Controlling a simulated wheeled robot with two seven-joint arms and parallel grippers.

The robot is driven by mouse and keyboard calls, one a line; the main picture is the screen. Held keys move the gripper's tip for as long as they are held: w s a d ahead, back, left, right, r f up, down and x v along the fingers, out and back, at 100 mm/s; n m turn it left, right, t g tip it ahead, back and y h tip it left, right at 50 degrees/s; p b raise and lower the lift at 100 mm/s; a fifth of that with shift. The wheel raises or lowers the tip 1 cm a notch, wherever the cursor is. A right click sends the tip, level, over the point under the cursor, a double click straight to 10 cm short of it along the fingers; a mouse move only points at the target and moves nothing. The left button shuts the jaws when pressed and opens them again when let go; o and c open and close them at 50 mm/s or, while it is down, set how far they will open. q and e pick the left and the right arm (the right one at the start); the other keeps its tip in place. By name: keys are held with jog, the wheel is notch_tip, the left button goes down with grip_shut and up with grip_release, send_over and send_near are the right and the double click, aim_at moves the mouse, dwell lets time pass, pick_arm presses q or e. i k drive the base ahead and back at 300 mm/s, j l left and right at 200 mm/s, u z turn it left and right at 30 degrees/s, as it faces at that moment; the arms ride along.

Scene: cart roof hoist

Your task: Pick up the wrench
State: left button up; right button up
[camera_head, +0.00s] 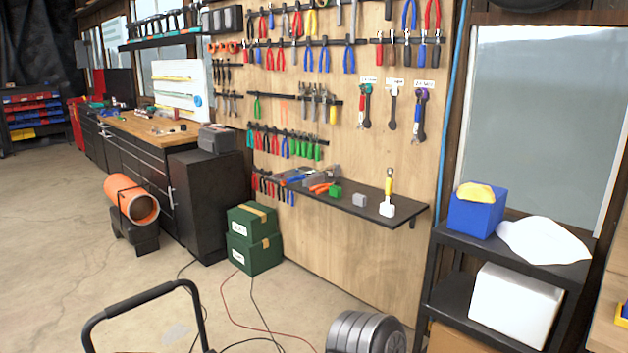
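Three wrench-like tools hang on the plywood pegboard, each below a small white label. The left one (365,108) has a red and green handle. The middle one (392,108) is dark grey. The labels are too small to read, so I cannot tell which tool is the wrench of the task. Neither of my grippers is in view.
A dark shelf (345,204) below the tools holds small blocks and a yellow-handled tool (389,183) standing upright. A black rack (431,297) stands at right. A black tubular handle (140,299) and grey discs (365,333) are in front. Open floor lies at left.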

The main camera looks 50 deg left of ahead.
aim_at(387, 192)
jog(key=i+j+u, duration=0.2)
jog(key=i+u, duration=1)
jog(key=u, duration=0.15)
jog(key=i+l+u, duration=0.25)
jog(key=i+u, duration=0.45)
jog(key=i+z, duration=0.1)
jog(key=z, duration=1.7)
